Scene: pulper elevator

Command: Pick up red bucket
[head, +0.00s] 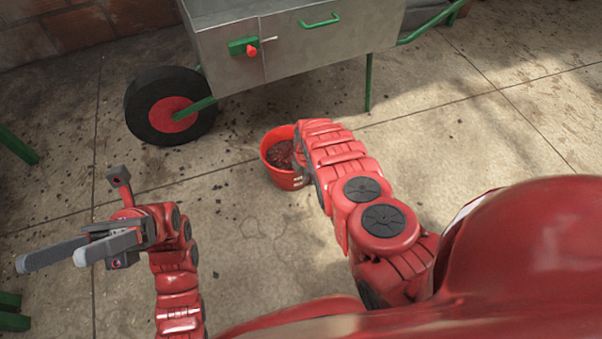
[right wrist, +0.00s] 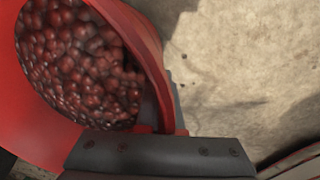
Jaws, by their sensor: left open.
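The red bucket (head: 287,180) stands on the concrete floor near the middle of the head view, filled with dark red berries. It fills the left of the right wrist view (right wrist: 148,45), where its rim runs down to my right gripper (right wrist: 172,118). My right arm reaches down to the bucket's right side in the head view and hides that gripper. The gripper's jaws are at the rim, but I cannot tell whether they are closed on it. My left gripper (head: 50,260) is open and empty, at the lower left, well apart from the bucket.
A metal machine (head: 300,40) with green legs and a wheel (head: 170,105) stands just behind the bucket. Green bars show at the left edge (head: 16,145). Dark berries and debris are scattered on the floor. The floor to the left of the bucket is otherwise free.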

